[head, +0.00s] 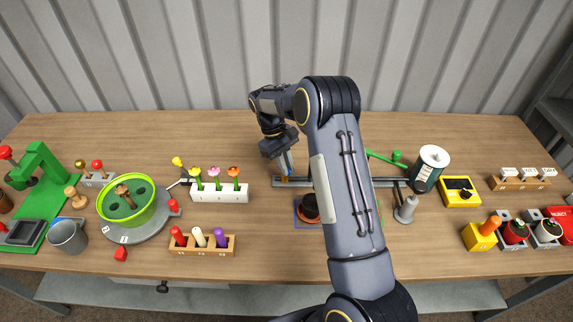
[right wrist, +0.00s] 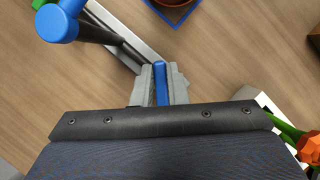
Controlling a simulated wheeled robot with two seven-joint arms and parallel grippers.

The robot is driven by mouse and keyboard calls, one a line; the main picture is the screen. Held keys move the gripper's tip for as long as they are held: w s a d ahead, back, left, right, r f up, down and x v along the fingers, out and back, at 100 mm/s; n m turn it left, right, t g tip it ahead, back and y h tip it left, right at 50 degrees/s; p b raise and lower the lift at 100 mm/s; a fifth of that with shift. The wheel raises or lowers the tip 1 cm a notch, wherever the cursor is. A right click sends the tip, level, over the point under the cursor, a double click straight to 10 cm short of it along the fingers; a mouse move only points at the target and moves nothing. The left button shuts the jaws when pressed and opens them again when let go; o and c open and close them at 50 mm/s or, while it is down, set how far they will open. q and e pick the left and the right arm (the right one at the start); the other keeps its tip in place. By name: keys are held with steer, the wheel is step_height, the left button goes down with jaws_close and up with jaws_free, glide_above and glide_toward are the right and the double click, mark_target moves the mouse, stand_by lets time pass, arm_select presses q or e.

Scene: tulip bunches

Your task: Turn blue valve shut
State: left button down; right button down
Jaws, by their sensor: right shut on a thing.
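The blue valve's flat handle (right wrist: 160,72) stands between the fingers of my right gripper (right wrist: 160,88) in the right wrist view. The gripper is shut on it. In the head view, my right gripper (head: 286,168) reaches down at the left end of the grey pipe (head: 385,182). My right arm hides the middle of the pipe. In the right wrist view the pipe (right wrist: 125,42) runs up and left from the fingers. A round blue knob (right wrist: 60,22) shows at upper left; I cannot tell what it belongs to. My left gripper is not in view.
A white holder with tulips (head: 220,194) stands left of my right gripper. A dark pot (head: 308,206) on a blue-edged base is in front of it. A green handle (head: 396,157) and a teal-and-white cylinder (head: 430,168) stand right of my arm. The table's back strip is mostly clear.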

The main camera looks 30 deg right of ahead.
steer(key=m+y, duration=0.1)
steer(key=m, duration=0.3)
steer(key=shift+a+m+y, duration=0.1)
steer(key=shift+m+y, duration=0.2)
steer(key=shift+y, duration=0.1)
steer(key=shift+w+a+m+t+y, duration=0.1)
steer(key=shift+m+t+y, duration=0.4)
steer(key=shift+m, duration=1.4)
steer(key=shift+y, duration=0.3)
steer(key=c, duration=1.4)
jaws_free()
steer(key=shift+c, duration=0.2)
steer(key=shift+b, duration=0.3)
steer(key=v, duration=0.7)
steer(key=shift+w+r+b, duration=0.25)
steer(key=shift+r+b, duration=0.1)
